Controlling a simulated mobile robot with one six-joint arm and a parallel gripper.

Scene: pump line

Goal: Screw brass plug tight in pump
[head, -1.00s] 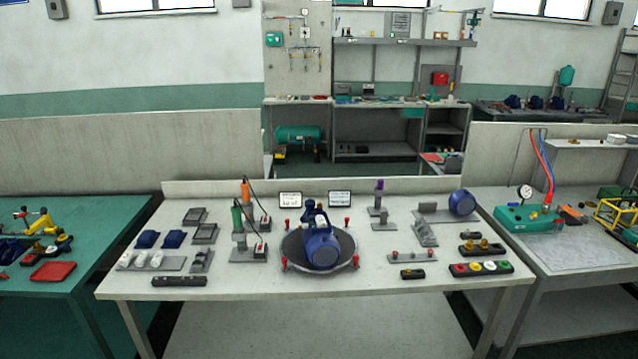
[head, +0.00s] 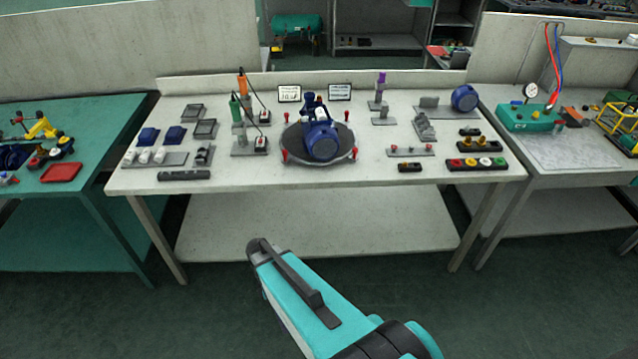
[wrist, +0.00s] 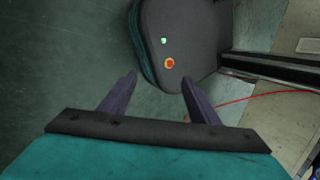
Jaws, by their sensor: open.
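The blue pump (head: 320,141) sits on a round dark turntable (head: 296,157) with red clamps in the middle of the bench in the head view. A dark block with brass-coloured pieces (head: 482,145) stands at the right of the bench. A smaller dark block with a brass-coloured piece (head: 409,167) lies near the front edge. I cannot tell which piece is the brass plug. My gripper (wrist: 157,88) shows in the wrist view with its two fingers apart and nothing between them. It is away from the bench top, with dark green floor beyond it.
The white bench (head: 260,178) also bears green and orange upright tools, grey fixtures and a row of coloured buttons (head: 476,163). A teal bench (head: 40,210) stands at left. A test bench with a teal gauge unit (head: 527,118) stands at right. Floor in front is clear.

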